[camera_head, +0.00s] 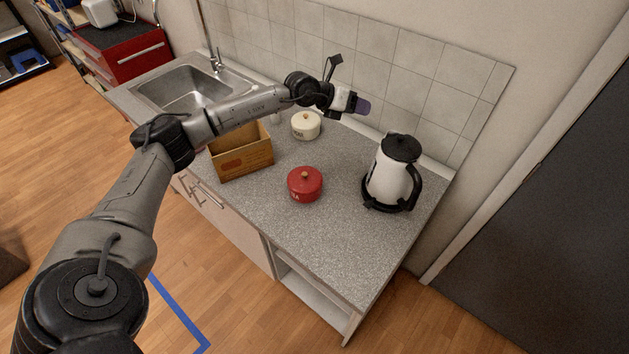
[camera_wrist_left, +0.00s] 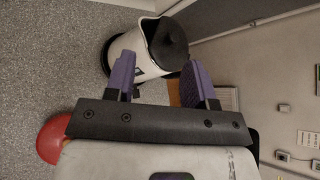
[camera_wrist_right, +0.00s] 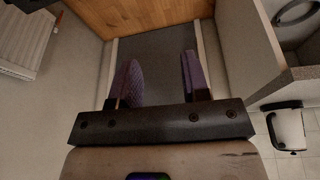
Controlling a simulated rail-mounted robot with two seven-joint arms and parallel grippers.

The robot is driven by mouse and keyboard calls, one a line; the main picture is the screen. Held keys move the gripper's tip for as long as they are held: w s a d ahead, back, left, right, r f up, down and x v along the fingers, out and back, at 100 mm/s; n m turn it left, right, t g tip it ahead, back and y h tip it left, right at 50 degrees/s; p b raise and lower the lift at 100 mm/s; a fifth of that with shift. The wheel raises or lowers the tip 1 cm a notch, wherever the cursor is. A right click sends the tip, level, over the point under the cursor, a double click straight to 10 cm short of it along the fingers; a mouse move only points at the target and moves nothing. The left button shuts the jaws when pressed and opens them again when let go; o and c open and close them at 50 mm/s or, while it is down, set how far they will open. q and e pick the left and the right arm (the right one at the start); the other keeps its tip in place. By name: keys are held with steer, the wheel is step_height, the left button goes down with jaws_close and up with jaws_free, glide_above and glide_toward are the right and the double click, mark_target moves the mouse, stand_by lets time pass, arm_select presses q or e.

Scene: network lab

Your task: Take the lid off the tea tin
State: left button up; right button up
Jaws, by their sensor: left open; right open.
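A round red tin (camera_head: 305,186) with a knobbed lid stands upright on the grey speckled counter (camera_head: 330,240); its small white lettering looks like "TEA" but is hard to read. Its lid (camera_head: 305,175) is on. A red edge of the tin also shows in the left wrist view (camera_wrist_left: 53,140). A cream tin (camera_head: 306,127) with a lidded top and small dark lettering stands farther back. My left gripper (camera_head: 364,106) is open and empty, above the back of the counter, to the right of the cream tin and apart from both tins. My right gripper (camera_wrist_right: 161,76) is open and empty, away from the counter.
A white kettle (camera_head: 388,180) with a black lid and handle stands at the counter's right. An open wooden box (camera_head: 243,163) stands left of the red tin. A sink (camera_head: 190,92) is behind at the left. The front right of the counter is clear. A tiled wall backs it.

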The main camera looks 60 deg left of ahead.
arm_select(q)
steer(key=s+a+f+g+y, duration=0.3)
steer(key=s+a+f+g, duration=0.1)
steer(key=s+f+g, duration=0.25)
steer(key=n+g+y, duration=0.1)
steer(key=g, duration=0.4)
glide_above(305, 173)
step_height(305, 173, down, 3)
step_height(305, 173, down, 8)
steer(key=shift+w+f, duration=0.15)
steer(key=f, duration=0.2)
steer(key=f+p, duration=0.1)
steer(key=shift+s+f, duration=0.3)
steer(key=shift+f, duration=0.75)
steer(key=shift+c, duration=0.5)
jaws_close()
